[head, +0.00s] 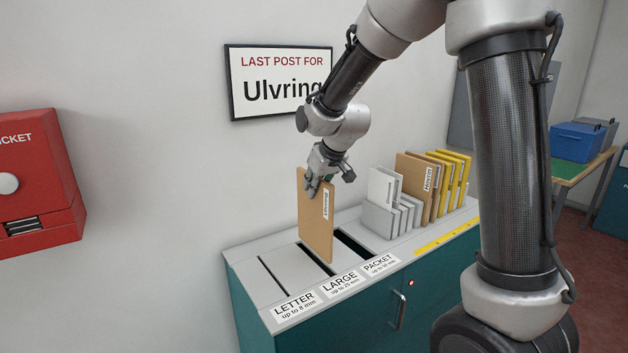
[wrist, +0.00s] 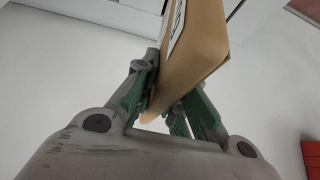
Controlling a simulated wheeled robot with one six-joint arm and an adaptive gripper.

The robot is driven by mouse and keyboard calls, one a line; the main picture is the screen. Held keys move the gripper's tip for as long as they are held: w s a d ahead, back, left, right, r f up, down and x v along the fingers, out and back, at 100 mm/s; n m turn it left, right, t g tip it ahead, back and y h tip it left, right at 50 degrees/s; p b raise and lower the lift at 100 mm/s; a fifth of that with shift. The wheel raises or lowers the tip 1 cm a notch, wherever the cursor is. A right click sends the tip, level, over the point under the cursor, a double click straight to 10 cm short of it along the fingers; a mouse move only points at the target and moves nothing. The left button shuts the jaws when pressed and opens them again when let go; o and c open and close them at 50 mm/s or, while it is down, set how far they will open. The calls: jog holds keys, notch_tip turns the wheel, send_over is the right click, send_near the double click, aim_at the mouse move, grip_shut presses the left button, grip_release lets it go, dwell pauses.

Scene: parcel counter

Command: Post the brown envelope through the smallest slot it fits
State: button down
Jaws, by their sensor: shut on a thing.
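My gripper (head: 318,182) is shut on the top of the brown envelope (head: 316,230), which hangs upright with a white address label on its side. In the wrist view the envelope (wrist: 205,40) sits between the green finger pads and looks fairly thick. Its lower edge is at the counter top by the large slot (head: 312,258); I cannot tell whether it is in the slot or just above. The narrow letter slot (head: 270,274) is to the left, marked up to 8 mm. The large slot's label reads up to 25 mm.
A grey rack (head: 380,218) with white, brown and yellow envelopes stands on the teal counter (head: 350,315), right of the slots. A sign (head: 278,82) reading "Last post for Ulvring" hangs behind. A red ticket box (head: 38,180) is on the left wall.

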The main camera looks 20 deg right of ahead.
aim_at(328, 200)
jog(key=shift+f, duration=5.85)
jog(key=c, duration=1.4)
grip_release()
jog(key=v, duration=1.2)
